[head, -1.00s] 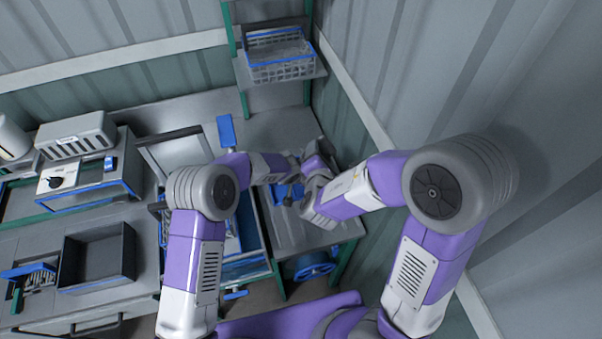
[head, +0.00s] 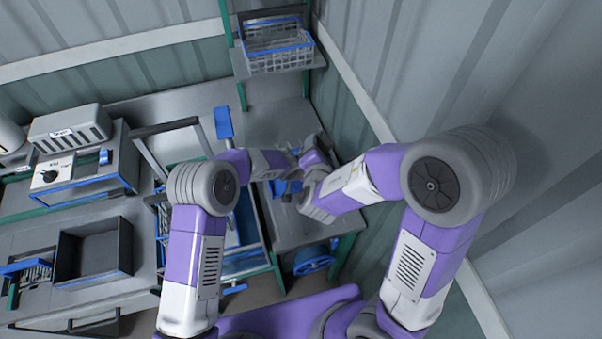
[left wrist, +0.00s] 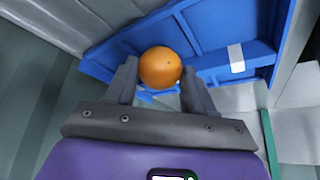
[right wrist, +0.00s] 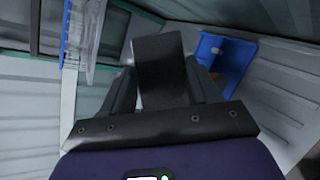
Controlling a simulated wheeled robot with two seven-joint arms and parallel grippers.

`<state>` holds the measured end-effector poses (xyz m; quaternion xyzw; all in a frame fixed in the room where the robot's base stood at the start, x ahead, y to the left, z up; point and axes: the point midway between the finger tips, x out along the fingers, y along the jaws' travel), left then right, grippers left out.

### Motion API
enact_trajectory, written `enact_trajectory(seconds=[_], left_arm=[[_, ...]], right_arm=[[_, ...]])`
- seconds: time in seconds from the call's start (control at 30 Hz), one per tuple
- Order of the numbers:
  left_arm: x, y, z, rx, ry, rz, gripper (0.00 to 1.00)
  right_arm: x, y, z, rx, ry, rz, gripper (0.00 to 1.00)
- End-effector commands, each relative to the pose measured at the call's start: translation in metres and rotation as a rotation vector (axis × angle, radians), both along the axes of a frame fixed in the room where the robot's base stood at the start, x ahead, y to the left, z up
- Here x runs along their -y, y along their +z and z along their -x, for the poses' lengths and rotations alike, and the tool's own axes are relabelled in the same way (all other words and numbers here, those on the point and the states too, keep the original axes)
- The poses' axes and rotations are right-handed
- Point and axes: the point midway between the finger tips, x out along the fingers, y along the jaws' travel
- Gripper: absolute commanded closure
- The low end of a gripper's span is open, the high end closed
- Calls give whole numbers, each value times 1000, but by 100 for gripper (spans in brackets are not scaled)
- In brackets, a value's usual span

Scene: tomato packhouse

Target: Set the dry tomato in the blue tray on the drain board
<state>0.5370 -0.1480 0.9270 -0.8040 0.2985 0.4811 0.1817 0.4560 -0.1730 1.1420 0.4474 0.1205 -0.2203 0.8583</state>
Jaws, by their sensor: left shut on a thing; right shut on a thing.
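A round orange tomato (left wrist: 160,67) is between the fingers of my left gripper (left wrist: 160,78), which is shut on it. Behind it in the left wrist view is the blue tray (left wrist: 213,62), with a white label on its wall. In the right wrist view my right gripper (right wrist: 161,72) is shut on a dark, flat-faced block (right wrist: 162,68), whose kind I cannot tell. The blue tray also shows there to the right (right wrist: 240,58), apart from the block. In the head view both hands are close together over the right bench, partly hiding the tray (head: 281,187).
A wire basket (head: 278,60) with a blue rim stands on the back shelf. A dark open bin (head: 92,277) and a machine with a knob (head: 80,172) are on the left counter. A ribbed wall (head: 480,60) rises close on the right.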

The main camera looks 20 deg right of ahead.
Motion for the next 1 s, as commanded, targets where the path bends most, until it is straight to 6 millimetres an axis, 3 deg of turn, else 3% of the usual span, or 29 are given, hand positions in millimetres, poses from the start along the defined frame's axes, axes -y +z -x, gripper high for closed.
enact_trajectory(seconds=[0.87,0.9,1.0], left_arm=[[0,0,0,0,0,0,64],[0,0,0,0,0,0,44],[0,0,0,0,0,0,28]], right_arm=[[0,-8,0,0,0,0,64],[0,-8,0,0,0,0,64],[0,-8,0,0,0,0,64]])
